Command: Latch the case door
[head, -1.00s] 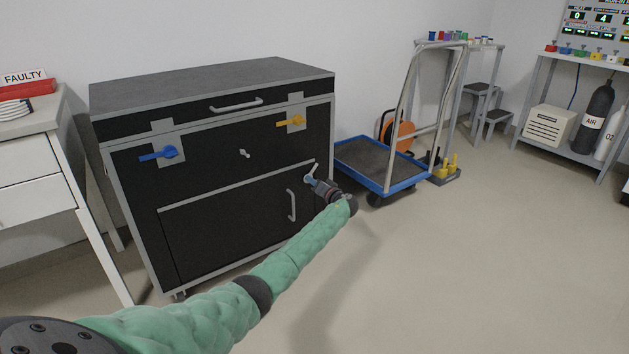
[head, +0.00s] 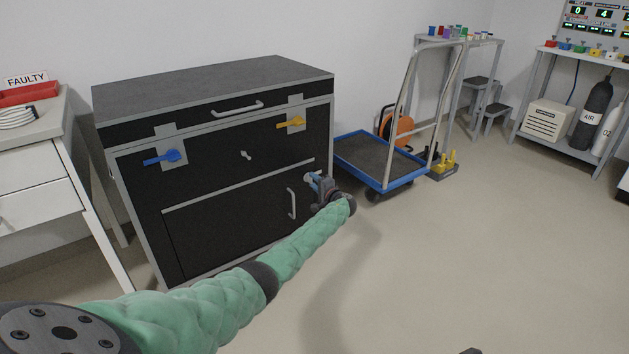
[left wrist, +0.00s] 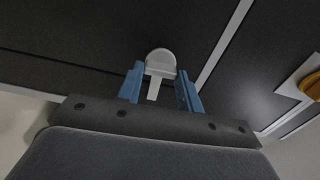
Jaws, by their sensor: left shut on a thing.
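The case (head: 215,92) is a black cabinet with grey edging, standing against the wall. Its lower door (head: 230,235) looks closed, with an upright silver pull handle (head: 292,203) near the right edge. My left gripper (head: 313,180) is at the door's upper right corner, shut on the small latch lever. In the left wrist view, the light grey latch lever (left wrist: 160,62) has a rounded hub and a short bar between the blue fingers of my left gripper (left wrist: 160,73). The gripper hides most of the lever in the head view.
Blue (head: 165,157) and yellow (head: 291,123) turn handles sit on the case's upper front. A blue platform trolley (head: 378,160) stands close to the right. A white drawer desk (head: 30,165) is at the left. The floor in front is clear.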

